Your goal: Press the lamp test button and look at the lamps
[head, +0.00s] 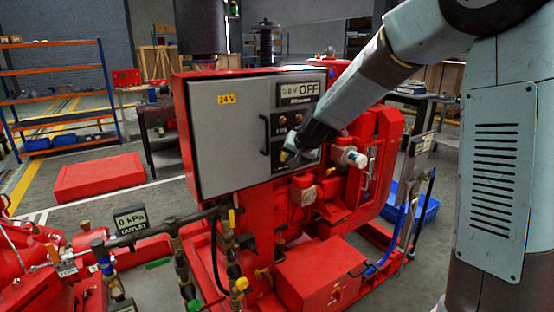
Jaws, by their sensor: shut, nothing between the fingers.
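The control cabinet (226,137) is a red box with a grey door, mounted on the red pumpset. Its panel to the right of the door carries a display (299,91) reading "0.0 V" and "OFF". Below the display are small round lamps or buttons (283,120), which look amber-brown and not clearly lit. My gripper (287,157) is shut and empty, in front of the lower part of this panel. I cannot tell whether its tip touches the panel. The lamp test button cannot be made out; my gripper and forearm hide part of the panel.
Pipes with valves (180,262) and an outlet gauge (130,221) reading "0 kPa" stand at front left. A red box (317,275) sits low in front. A blue bin (425,208) lies at right.

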